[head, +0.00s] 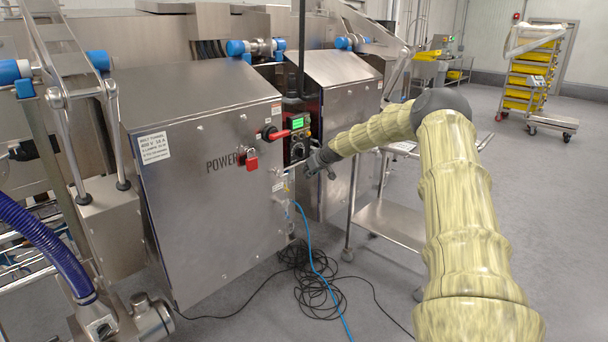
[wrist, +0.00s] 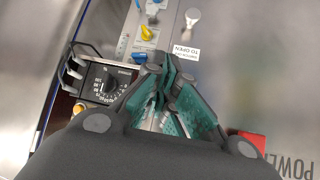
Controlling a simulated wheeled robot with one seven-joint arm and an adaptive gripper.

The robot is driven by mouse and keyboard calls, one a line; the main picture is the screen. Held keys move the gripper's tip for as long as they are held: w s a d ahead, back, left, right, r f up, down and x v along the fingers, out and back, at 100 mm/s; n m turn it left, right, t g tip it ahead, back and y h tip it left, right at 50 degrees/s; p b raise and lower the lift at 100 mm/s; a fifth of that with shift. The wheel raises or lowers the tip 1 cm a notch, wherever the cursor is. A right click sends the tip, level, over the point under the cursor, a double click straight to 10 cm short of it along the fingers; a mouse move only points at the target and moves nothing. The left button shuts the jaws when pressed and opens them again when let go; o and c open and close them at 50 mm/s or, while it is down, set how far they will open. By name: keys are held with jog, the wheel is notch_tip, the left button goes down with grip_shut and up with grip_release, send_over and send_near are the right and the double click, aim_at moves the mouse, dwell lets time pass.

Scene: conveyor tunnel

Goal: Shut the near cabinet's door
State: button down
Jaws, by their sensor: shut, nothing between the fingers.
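The near cabinet (head: 205,85) is brushed steel with a sloped top. Its front door (head: 215,225) bears the word POWER and a white warning label. My gripper (head: 318,164) is beside the door's right edge, in front of the gap between the two cabinets. In the wrist view its teal fingers (wrist: 172,95) are together and empty, with the door face to their right. Contact with the door cannot be seen.
A control panel with a green screen (head: 297,123) sits between the cabinets; its black dial (wrist: 110,88) is close left of my fingers. The second cabinet (head: 345,110) is behind. Coiled black cables (head: 318,290) and a blue hose (head: 318,255) lie on the floor. A steel cart (head: 390,222) stands right.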

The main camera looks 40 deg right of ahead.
jog(key=shift+s+d+r, duration=0.2)
jog(key=shift+s+r, duration=0.4)
jog(key=shift+s, duration=0.2)
jog(key=shift+s+d+r, duration=0.2)
jog(key=shift+s+r, duration=0.35)
jog(key=shift+s, duration=0.25)
